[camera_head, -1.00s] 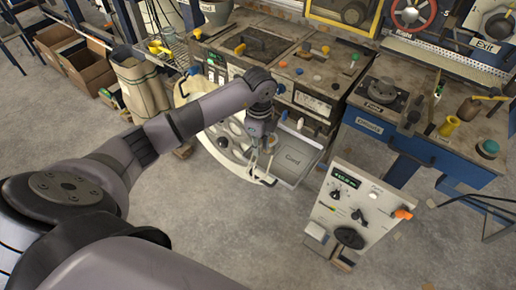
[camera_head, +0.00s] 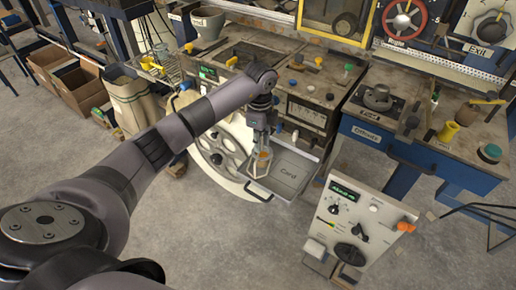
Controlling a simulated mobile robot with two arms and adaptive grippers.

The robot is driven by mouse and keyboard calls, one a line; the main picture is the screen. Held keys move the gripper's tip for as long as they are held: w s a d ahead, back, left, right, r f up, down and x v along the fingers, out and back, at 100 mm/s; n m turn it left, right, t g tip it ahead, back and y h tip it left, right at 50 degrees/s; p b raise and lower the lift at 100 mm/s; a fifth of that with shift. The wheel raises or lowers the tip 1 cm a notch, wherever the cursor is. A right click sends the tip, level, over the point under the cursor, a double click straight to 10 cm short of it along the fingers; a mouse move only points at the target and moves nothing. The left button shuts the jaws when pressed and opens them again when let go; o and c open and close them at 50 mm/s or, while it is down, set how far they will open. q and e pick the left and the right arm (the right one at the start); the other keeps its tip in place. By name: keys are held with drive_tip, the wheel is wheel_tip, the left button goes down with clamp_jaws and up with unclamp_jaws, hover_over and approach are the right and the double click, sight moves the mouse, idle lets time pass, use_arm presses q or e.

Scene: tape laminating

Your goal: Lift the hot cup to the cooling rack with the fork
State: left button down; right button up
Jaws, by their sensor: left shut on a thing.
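My left gripper (camera_head: 262,157) points down at the left side of a grey tray (camera_head: 293,183) with a word on its floor that may read "Card" or "Cool". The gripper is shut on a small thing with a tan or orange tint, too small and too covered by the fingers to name. Whether it touches the tray I cannot tell. I cannot make out the fork or the hot cup for certain. My right gripper is not in view.
A control box (camera_head: 350,225) with knobs stands on the floor at right. Workbenches with a grey pot (camera_head: 208,28) and a blue bench (camera_head: 390,145) line the back. Bare floor lies in front.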

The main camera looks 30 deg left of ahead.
use_arm(q)
drive_tip(key=shift+w+a+b, duration=0.25)
drive_tip(key=shift+w+b, duration=0.3)
drive_tip(key=shift+w, duration=0.35)
drive_tip(key=shift+w+a+b, duration=0.25)
drive_tip(key=shift+w+b, duration=0.25)
drive_tip(key=shift+w, duration=0.35)
drive_tip(key=shift+r, duration=0.1)
drive_tip(key=shift+p, duration=0.3)
wheel_tip(320, 180, up, 8)
drive_tip(key=p, duration=0.6)
drive_tip(key=shift+f, duration=0.25)
idle(0.5)
